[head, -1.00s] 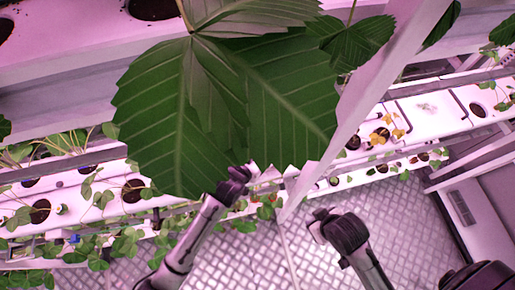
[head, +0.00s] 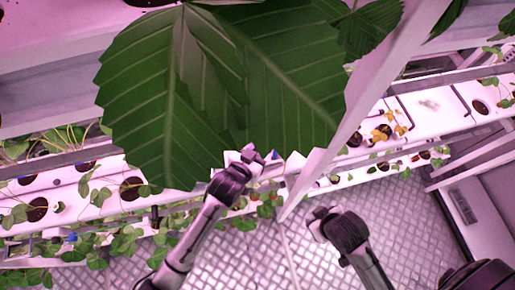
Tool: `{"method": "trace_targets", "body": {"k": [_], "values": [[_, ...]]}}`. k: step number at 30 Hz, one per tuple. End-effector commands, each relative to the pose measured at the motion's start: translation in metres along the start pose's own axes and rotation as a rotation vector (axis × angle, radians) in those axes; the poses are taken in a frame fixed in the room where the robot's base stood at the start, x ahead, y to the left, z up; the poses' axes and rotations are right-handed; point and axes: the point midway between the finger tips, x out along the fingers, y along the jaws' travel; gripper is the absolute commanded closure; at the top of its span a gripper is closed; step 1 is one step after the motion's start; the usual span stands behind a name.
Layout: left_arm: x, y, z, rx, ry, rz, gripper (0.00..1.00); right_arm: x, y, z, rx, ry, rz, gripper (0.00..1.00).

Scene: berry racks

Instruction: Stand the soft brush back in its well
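I cannot make out the soft brush or its well in the head view. My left gripper (head: 262,155) is at the end of the arm that rises from the lower left, just below the edge of a big green leaf. It is small and seen at an angle, so I cannot tell whether its fingers are open or hold anything. My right arm comes up from the lower right, over the floor. Its gripper (head: 317,222) is turned away and mostly hidden behind the wrist.
A large strawberry leaf (head: 170,100) fills the upper middle and hides much behind it. A pale diagonal post (head: 372,100) stands right of it. White planting channels (head: 435,115) with holes and small plants run across. The tiled floor (head: 260,255) looks clear.

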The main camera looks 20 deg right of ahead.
Motion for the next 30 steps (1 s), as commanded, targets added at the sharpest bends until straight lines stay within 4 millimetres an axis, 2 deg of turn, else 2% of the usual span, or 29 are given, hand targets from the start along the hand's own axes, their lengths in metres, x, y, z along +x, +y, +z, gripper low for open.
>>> {"method": "trace_targets", "body": {"k": [30], "values": [[0.009,0.000,0.024,0.000,0.000,0.000,1.00,0.015,-0.003,0.004,0.007,0.001,-0.006,0.57]]}}
